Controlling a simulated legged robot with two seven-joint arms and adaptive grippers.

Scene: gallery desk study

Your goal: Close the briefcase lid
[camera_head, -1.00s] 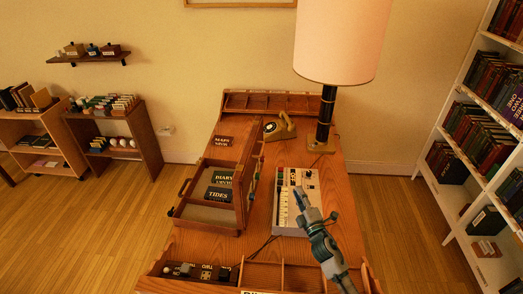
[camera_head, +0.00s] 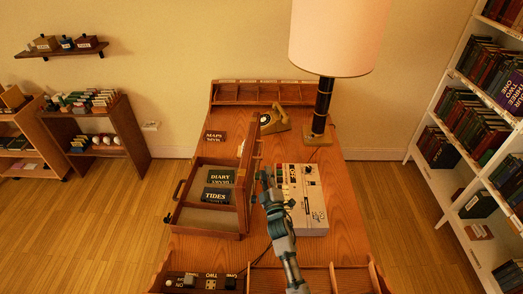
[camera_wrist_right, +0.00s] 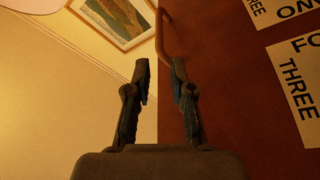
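The wooden briefcase (camera_head: 205,232) lies open on the desk, left of centre in the head view. Its lid (camera_head: 249,168) stands about upright along the case's right side, seen nearly edge-on. My right gripper (camera_head: 264,176) is just right of the lid; contact cannot be told. In the right wrist view its fingers (camera_wrist_right: 160,70) are apart with nothing clearly between them. A red-brown panel (camera_wrist_right: 230,80) with white number labels, probably the lid, fills that view's right side. My left gripper is not in view.
A cream keyboard-like device (camera_head: 312,200) lies right of my right arm. A lamp (camera_head: 320,115), a telephone (camera_head: 274,121) and a MAPS book (camera_head: 215,137) stand or lie farther back. A divided tray (camera_head: 310,280) edges the desk's front.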

